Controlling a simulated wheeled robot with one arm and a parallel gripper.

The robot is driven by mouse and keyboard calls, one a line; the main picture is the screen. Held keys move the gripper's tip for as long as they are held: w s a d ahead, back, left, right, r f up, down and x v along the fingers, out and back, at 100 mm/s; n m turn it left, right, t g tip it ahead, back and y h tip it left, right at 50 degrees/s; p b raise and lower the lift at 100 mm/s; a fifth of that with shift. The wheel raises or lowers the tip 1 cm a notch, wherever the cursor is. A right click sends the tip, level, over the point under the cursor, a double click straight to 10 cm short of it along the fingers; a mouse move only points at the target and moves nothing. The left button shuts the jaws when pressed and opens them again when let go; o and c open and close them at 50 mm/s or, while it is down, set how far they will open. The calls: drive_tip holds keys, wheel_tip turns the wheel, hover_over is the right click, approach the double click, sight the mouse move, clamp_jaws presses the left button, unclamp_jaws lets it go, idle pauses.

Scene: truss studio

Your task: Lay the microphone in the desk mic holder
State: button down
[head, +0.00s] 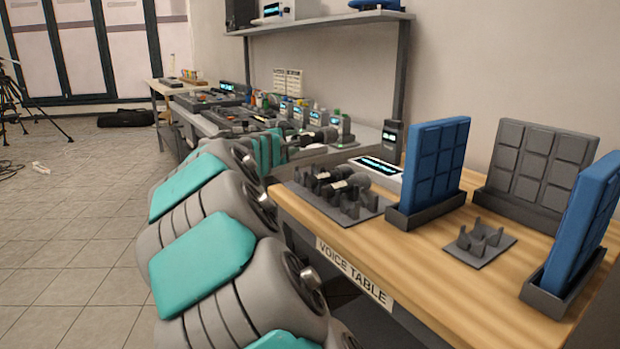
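A dark grey holder, a flat plate with short upright prongs (480,242), sits empty on the wooden table between the blue panels; it looks like the desk mic holder. A larger grey rack (372,211) with several prongs stands at the table's left. Dark microphone-like shapes with rounded heads (357,180) lie in or just behind it; I cannot tell exactly how many or which is the task's microphone. My grey and teal arm fills the lower left and reaches toward the far bench. Its far end blends into the clutter there, and I cannot make out the gripper's fingers.
The wooden table (425,250) has a "VOICE TABLE" label on its front edge. Blue padded panels (437,160) (580,225) and a grey one (540,165) stand upright around the holder. A white lit device (378,170) lies behind the rack. The far bench is crowded.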

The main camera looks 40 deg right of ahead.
sight(293, 189)
wheel_tip(293, 189, down, 9)
drive_tip(key=shift+b, duration=0.6)
drive_tip(key=shift+f, duration=0.2)
drive_tip(key=c, duration=0.5)
unclamp_jaws()
drive_tip(key=shift+r, duration=0.1)
drive_tip(key=shift+b+v, duration=0.4)
drive_tip(key=shift+v, duration=3.45)
drive_tip(key=shift+s, duration=0.25)
